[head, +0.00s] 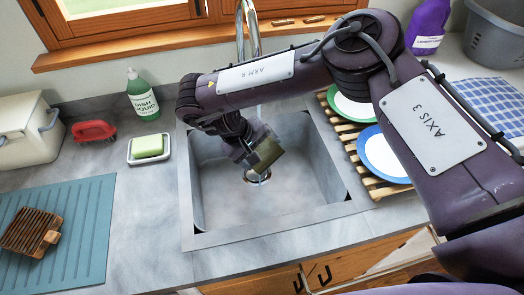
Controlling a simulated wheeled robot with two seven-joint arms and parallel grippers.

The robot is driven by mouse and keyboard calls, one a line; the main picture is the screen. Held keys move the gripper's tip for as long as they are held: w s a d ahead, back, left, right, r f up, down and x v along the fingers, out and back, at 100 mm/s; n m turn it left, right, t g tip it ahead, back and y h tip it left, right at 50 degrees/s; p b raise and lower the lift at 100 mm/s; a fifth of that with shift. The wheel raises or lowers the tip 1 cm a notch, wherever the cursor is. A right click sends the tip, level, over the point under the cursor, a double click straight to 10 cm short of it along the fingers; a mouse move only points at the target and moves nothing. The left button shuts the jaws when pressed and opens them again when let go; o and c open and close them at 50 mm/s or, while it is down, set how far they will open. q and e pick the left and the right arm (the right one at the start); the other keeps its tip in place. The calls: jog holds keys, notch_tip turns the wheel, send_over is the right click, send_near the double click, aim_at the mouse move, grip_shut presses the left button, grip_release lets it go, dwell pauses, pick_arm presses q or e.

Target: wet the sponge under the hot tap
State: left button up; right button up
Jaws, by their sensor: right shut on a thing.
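My right arm reaches in from the right across the grey sink (328,203). My right gripper (246,150) is shut on an olive-brown block that looks like the sponge (267,153). It holds the sponge tilted inside the basin, above the drain (257,177). The chrome tap (248,30) rises behind the sink, and my arm hides its lower part. A thin pale streak shows below the arm near the sponge; I cannot tell for sure whether it is running water. No hot or cold handle can be made out. My left gripper is not in view.
Left of the sink are a light-green bar in a white dish (133,158), a dish-liquid bottle (143,97), a red-handled tool (95,130) and a teal mat (93,230) with a slatted wooden piece (32,231). Right of it, plates (383,156) stand on a wooden rack (355,158).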

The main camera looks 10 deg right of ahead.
jog(key=shift+s+r+p, duration=0.2)
jog(key=shift+s+p, duration=0.4)
jog(key=s+p, duration=0.4)
jog(key=s, duration=0.2)
jog(key=shift+s+a+f+p, duration=0.15)
jog(key=shift+s+a+p, duration=0.2)
jog(key=shift+a+p, duration=0.1)
dwell(0.7)
jog(key=s+r+p, duration=0.4)
jog(key=s+p, duration=0.1)
jog(key=p, duration=0.2)
jog(key=shift+a+p, duration=0.3)
